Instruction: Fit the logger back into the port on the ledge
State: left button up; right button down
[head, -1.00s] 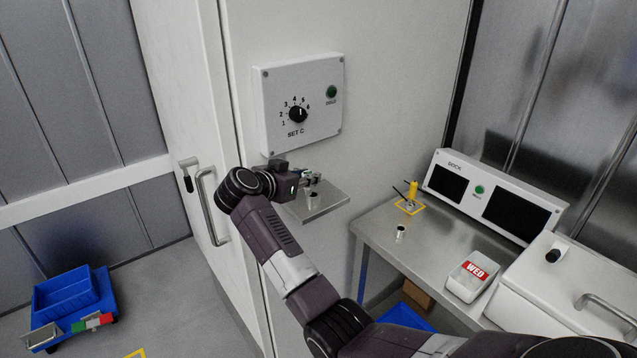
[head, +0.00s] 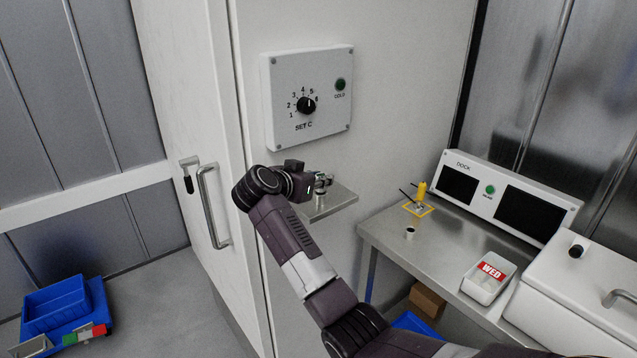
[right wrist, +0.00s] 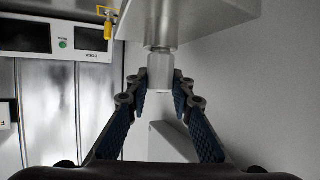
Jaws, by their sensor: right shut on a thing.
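The ledge (head: 340,197) is a small steel shelf on the white wall below the dial box. My right gripper (head: 322,183) is at this ledge, shut on a small silver cylinder that I take for the logger (right wrist: 160,74). In the right wrist view the fingers (right wrist: 160,90) stand on both sides of it. Its end meets a short metal collar, the port (right wrist: 160,48), on the ledge face (right wrist: 195,17). They look in line and close together; I cannot tell whether the logger is inside. In the head view the gripper partly hides both. My left gripper is not in view.
The dial box (head: 310,97) is on the wall above the ledge. On the steel bench (head: 385,232) are a small metal cup (head: 410,233), a yellow item (head: 421,190) in a yellow-marked square, a tray labelled WED (head: 477,290) and the dock (head: 520,198).

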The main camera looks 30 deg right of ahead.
jog(key=c, duration=2.1)
grip_release()
jog(key=shift+d, duration=0.1)
jog(key=shift+o, duration=1.9)
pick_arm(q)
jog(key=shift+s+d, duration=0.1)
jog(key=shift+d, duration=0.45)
